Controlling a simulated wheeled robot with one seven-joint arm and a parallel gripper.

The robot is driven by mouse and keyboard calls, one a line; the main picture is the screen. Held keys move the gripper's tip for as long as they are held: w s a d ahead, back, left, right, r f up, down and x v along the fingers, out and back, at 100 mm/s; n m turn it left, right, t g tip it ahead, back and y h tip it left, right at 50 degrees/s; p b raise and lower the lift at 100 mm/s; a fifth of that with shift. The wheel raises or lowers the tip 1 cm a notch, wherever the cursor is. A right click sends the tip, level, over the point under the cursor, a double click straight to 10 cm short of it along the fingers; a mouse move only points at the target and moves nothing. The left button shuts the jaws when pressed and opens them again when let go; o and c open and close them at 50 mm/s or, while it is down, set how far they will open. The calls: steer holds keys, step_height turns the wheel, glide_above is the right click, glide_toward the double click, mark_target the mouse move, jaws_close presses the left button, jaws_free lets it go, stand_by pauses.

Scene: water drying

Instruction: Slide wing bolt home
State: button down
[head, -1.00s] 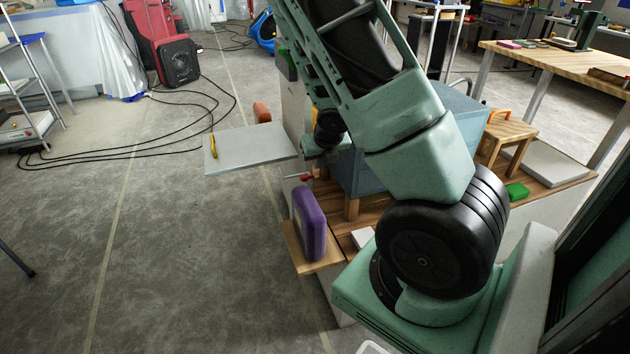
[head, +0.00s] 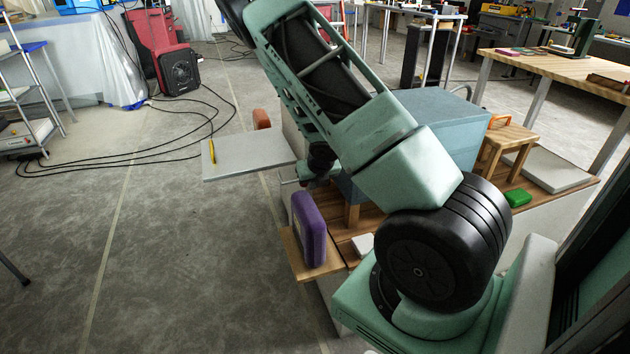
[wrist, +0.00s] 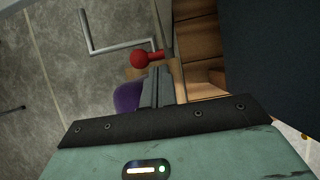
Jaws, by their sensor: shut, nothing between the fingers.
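In the wrist view, a red ball knob on a short red stem (wrist: 139,58) sits just beyond my fingertips, slightly left. A bent grey metal rod (wrist: 120,46) lies beside the knob. My gripper (wrist: 162,72) is shut and empty, its fingers pointing towards the stem. Whether the fingertips touch the stem I cannot tell. In the head view, my arm mostly hides the gripper and knob. A grey wing panel (head: 245,155) sticks out flat to the left of the blue-grey box, with a yellow piece (head: 212,152) near its outer edge.
A purple case (head: 308,228) stands on a wooden ledge (head: 305,268) near the gripper; it also shows in the wrist view (wrist: 127,97). A blue-grey box (head: 430,120) and a small wooden stool (head: 508,137) stand on the wooden top. Open floor lies left.

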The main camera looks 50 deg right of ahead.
steer(key=shift+w, duration=0.1)
steer(key=w+d, duration=0.1)
steer(key=w+p, duration=0.1)
steer(key=w+d+p, duration=0.1)
steer(key=w, duration=0.1)
steer(key=shift+d+r, duration=0.15)
steer(key=shift+d, duration=0.15)
steer(key=shift+w+d, duration=0.15)
steer(key=shift+w, duration=0.2)
steer(key=shift+p, duration=0.3)
